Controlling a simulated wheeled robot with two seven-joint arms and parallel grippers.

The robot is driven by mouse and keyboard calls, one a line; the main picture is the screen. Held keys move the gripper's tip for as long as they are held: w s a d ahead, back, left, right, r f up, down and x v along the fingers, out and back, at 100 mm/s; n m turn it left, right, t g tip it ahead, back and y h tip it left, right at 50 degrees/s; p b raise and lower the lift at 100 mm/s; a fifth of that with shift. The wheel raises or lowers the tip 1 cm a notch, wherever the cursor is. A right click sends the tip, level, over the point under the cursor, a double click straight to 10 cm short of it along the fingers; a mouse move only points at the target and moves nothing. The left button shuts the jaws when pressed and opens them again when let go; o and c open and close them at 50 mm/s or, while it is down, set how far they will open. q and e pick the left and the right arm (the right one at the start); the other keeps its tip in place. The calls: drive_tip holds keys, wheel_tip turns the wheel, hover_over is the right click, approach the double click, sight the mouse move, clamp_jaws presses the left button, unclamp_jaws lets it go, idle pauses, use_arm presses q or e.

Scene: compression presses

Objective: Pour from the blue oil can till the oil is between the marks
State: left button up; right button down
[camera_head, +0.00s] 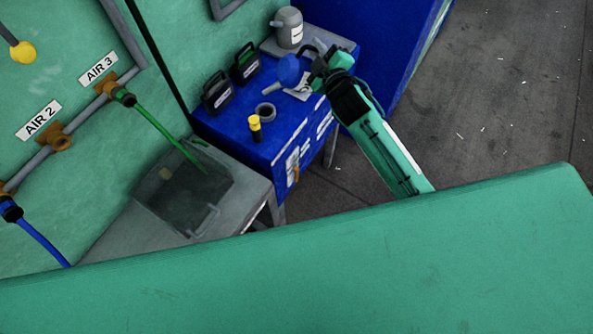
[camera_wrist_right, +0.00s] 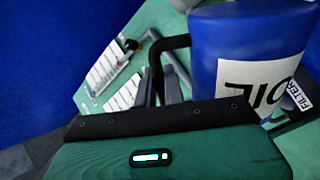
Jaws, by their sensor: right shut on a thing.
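The blue oil can (camera_head: 288,70) is in my right gripper (camera_head: 328,62), above the blue cabinet in the head view. In the right wrist view the can (camera_wrist_right: 245,45) is large at the upper right, with part of a white OIL label showing. The gripper (camera_wrist_right: 165,90) is shut on its black handle (camera_wrist_right: 157,60). In the head view a pale spout (camera_head: 269,88) points down to the left. No oil or level marks can be made out. My left gripper is not in view.
The blue cabinet (camera_head: 210,127) carries two black canisters (camera_head: 217,94), a yellow-topped bottle (camera_head: 255,130), a dark ring (camera_head: 265,112) and a grey can (camera_head: 290,28) at the back. A see-through box (camera_head: 180,190) sits on the grey bench. A green hose (camera_head: 160,130) hangs from AIR 3.

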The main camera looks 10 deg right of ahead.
drive_tip(key=shift+d+r, duration=0.1)
drive_tip(key=shift+r, duration=0.05)
wheel_tip(320, 180, up, 4)
drive_tip(key=p, duration=0.4)
drive_tip(key=shift+r, duration=0.15)
idle(0.4)
drive_tip(key=shift+w+d+f+m, duration=0.1)
drive_tip(key=shift+d+f+m, duration=0.15)
drive_tip(key=shift+f, duration=0.3)
drive_tip(key=shift+w+d+f+m+b, duration=0.1)
drive_tip(key=shift+d+f+m+b, duration=0.2)
drive_tip(key=shift+f+m+b, duration=0.35)
drive_tip(key=shift+d+f+m+b, duration=0.25)
drive_tip(key=shift+f+m+b, duration=0.15)
drive_tip(key=shift+f, duration=0.4)
drive_tip(key=shift+w+d+f+m+b, duration=0.1)
drive_tip(key=shift+d+f+m+b, duration=0.2)
drive_tip(key=shift+f+m+b, duration=0.35)
drive_tip(key=shift+d+f+m+b, duration=0.2)
drive_tip(key=shift+f+m+b, duration=0.45)
drive_tip(key=shift+f, duration=0.4)
drive_tip(key=shift+d+f+m+b, duration=0.15)
drive_tip(key=shift+f+m+b, duration=0.25)
drive_tip(key=shift+f+m, duration=0.5)
drive_tip(key=shift+f, duration=0.1)
drive_tip(key=shift+n, duration=0.3)
